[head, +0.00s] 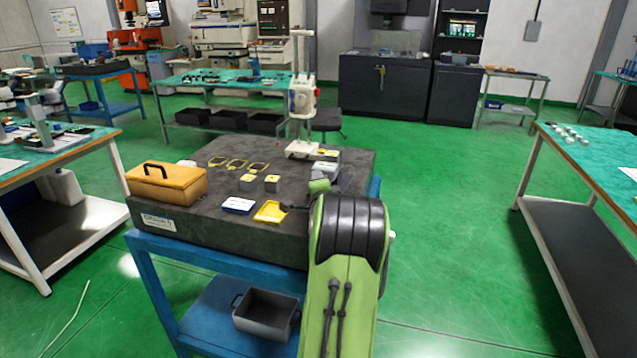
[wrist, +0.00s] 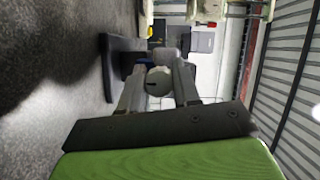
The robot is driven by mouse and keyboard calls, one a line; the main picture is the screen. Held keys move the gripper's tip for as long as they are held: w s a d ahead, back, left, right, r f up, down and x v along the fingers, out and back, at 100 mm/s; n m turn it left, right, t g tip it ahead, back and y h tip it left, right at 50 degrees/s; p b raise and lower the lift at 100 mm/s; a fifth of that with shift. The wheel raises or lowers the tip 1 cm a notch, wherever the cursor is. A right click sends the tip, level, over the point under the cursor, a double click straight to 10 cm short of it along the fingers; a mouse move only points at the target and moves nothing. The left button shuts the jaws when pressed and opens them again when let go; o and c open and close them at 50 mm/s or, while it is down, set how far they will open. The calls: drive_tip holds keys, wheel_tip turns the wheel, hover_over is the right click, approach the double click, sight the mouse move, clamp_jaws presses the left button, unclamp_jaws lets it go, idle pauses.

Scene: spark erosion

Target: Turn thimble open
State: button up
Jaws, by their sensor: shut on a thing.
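In the wrist view my gripper (wrist: 159,74) has its two grey fingers closed on the sides of a pale round part, seen end-on with a short dark mark; I take it for the thimble (wrist: 157,84). A small blue piece (wrist: 145,61) and a dark block (wrist: 110,66) show just beyond and left of the fingers. The rest of the tool is hidden behind the fingers and the round part. In the head view my green arm reaches over the right front of the dark granite table (head: 200,218) and hides my gripper and the thimble.
On the granite table stand a yellow case (head: 166,186), two small yellow-topped blocks, a blue-white box (head: 238,206), a yellow tray (head: 270,212) and a tall white stand (head: 302,100). A grey bin (head: 266,315) sits on the lower shelf. Green floor lies free to the right.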

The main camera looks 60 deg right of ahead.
drive_tip(key=n+g+y, duration=0.1)
drive_tip(key=n, duration=0.2)
drive_tip(key=shift+n, duration=0.4)
drive_tip(key=n+g, duration=0.2)
drive_tip(key=n, duration=0.1)
drive_tip(key=shift+y, duration=0.3)
drive_tip(key=n+g, duration=0.2)
drive_tip(key=n, duration=0.1)
drive_tip(key=shift+g+p, duration=0.3)
drive_tip(key=shift+g, duration=0.1)
drive_tip(key=n+g+p, duration=0.1)
drive_tip(key=n+g, duration=0.1)
drive_tip(key=n, duration=0.1)
drive_tip(key=shift+w, duration=0.1)
drive_tip(key=n+g+h+p, duration=0.1)
drive_tip(key=n, duration=0.1)
drive_tip(key=shift+r+n+g, duration=0.1)
drive_tip(key=shift+n+g, duration=0.3)
drive_tip(key=n+g+h+p, duration=0.1)
drive_tip(key=n, duration=0.2)
drive_tip(key=shift+g, duration=0.3)
drive_tip(key=n+g+h+p, duration=0.1)
drive_tip(key=n, duration=0.2)
drive_tip(key=shift+n, duration=0.4)
drive_tip(key=shift+n+g+h+p, duration=0.3)
drive_tip(key=shift+n+h+p, duration=0.4)
drive_tip(key=shift+n, duration=0.9)
